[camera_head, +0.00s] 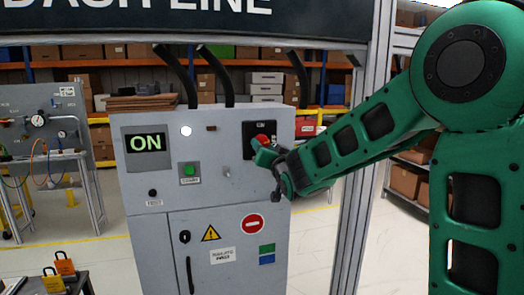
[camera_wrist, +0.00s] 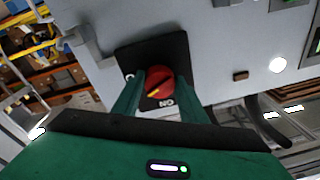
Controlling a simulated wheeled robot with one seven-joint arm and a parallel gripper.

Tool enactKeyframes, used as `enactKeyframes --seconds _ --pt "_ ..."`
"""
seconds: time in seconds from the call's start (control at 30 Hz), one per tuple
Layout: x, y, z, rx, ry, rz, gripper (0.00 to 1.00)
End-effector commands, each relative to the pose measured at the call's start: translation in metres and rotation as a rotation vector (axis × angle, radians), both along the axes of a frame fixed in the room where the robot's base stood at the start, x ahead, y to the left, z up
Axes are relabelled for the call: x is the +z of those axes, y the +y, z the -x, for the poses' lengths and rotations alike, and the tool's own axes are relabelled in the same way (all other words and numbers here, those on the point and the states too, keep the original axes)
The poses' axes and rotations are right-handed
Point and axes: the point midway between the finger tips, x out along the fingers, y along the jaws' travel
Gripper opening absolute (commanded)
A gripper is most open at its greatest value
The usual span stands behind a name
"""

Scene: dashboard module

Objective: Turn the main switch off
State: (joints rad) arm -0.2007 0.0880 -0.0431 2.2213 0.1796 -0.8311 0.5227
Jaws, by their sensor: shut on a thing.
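The main switch is a red rotary knob (camera_head: 261,139) on a black plate (camera_head: 249,130) at the upper right of the grey cabinet's front. In the wrist view the knob (camera_wrist: 157,80) shows a short yellow mark, with an "ON" label (camera_wrist: 166,104) beside it and another pale marking at the plate's left, too small to read. My gripper (camera_head: 265,148) is at the knob, its green fingers on either side of it and shut on it. The cabinet's display (camera_head: 146,143) reads "ON" in green. The fingers hide part of the plate.
The grey cabinet (camera_head: 230,190) also bears a lit white lamp (camera_head: 186,131), a green button (camera_head: 189,170) and warning signs. A metal post (camera_head: 358,200) stands to its right, behind my arm.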

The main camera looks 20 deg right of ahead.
Motion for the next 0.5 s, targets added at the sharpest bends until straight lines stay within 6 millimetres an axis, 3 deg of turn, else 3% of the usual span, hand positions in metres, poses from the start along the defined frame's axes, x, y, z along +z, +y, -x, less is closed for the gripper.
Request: enactKeyframes --seconds 0.5 --pt "-0.0026 0.0012 0.0002 -0.003 0.006 -0.337 0.16"
